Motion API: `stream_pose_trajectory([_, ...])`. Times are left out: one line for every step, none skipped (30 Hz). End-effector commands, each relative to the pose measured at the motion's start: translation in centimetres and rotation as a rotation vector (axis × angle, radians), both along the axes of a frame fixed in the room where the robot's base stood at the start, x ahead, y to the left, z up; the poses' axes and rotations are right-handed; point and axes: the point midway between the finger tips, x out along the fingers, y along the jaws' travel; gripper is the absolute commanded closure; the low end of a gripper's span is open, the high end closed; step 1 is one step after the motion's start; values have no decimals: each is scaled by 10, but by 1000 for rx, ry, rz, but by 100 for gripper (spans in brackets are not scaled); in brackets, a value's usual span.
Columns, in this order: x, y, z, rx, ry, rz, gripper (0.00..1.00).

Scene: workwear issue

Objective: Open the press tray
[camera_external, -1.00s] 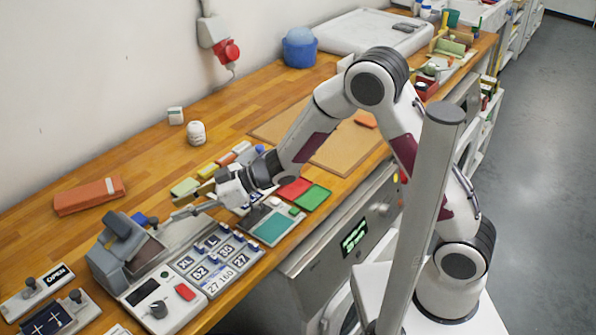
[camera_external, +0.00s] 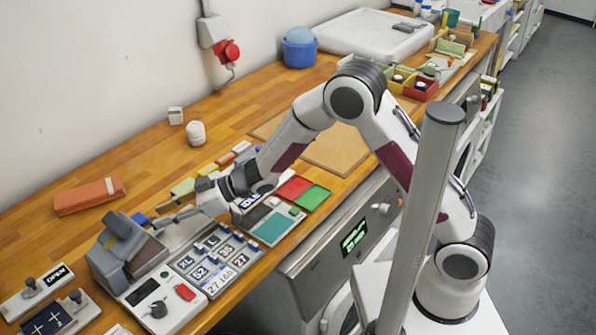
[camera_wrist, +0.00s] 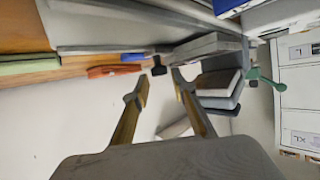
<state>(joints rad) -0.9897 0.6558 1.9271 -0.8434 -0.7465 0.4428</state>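The grey heat press (camera_external: 118,250) stands at the left of the bench, with a light control panel in front. A flat grey plate (camera_external: 185,232), which may be its tray, lies to its right, partly behind my arm. My gripper (camera_external: 162,219) is low beside the press, pointing left. In the wrist view my gripper (camera_wrist: 156,88) has its two fingers apart with nothing between them. A small black knob (camera_wrist: 158,66) is just beyond the fingertips, in line with the gap; the press (camera_wrist: 218,82) is right of it. I cannot tell whether the knob belongs to the tray.
A panel of letter and number tiles (camera_external: 215,260) lies in front of my gripper. An orange case (camera_external: 90,195) lies behind the press. Red and green pads (camera_external: 313,198) are to the right. An OPEN sign plate (camera_external: 45,283) is at the left edge.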

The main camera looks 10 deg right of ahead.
Motion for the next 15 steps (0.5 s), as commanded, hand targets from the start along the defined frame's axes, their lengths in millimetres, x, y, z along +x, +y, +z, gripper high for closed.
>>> stream_pose_trajectory([0, 5, -3, 0, 0, 0, 74])
stream_pose_trajectory([0, 7, -3, 0, 0, 0, 74])
stream_pose_trajectory([0, 10, -4, 0, 0, 0, 74])
stream_pose_trajectory([0, 13, -5, 1, 0, -1, 74])
stream_pose_trajectory([0, 14, -6, 1, 0, 0, 74])
stream_pose_trajectory([0, 16, -7, 0, 1, 0, 74])
stream_pose_trajectory([0, 18, -8, 0, 1, 0, 74])
stream_pose_trajectory([0, 19, -8, 0, 1, 0, 74])
stream_pose_trajectory([0, 20, -8, 1, 0, 0, 74])
stream_pose_trajectory([0, 21, -8, 1, 0, 0, 74])
stream_pose_trajectory([0, 21, -8, 1, 0, 0, 74])
stream_pose_trajectory([0, 22, -9, 1, 0, -1, 74])
stream_pose_trajectory([0, 22, -9, 1, 0, -1, 74])
stream_pose_trajectory([0, 22, -9, 1, 0, -1, 74])
stream_pose_trajectory([0, 22, -9, 1, 0, -1, 74])
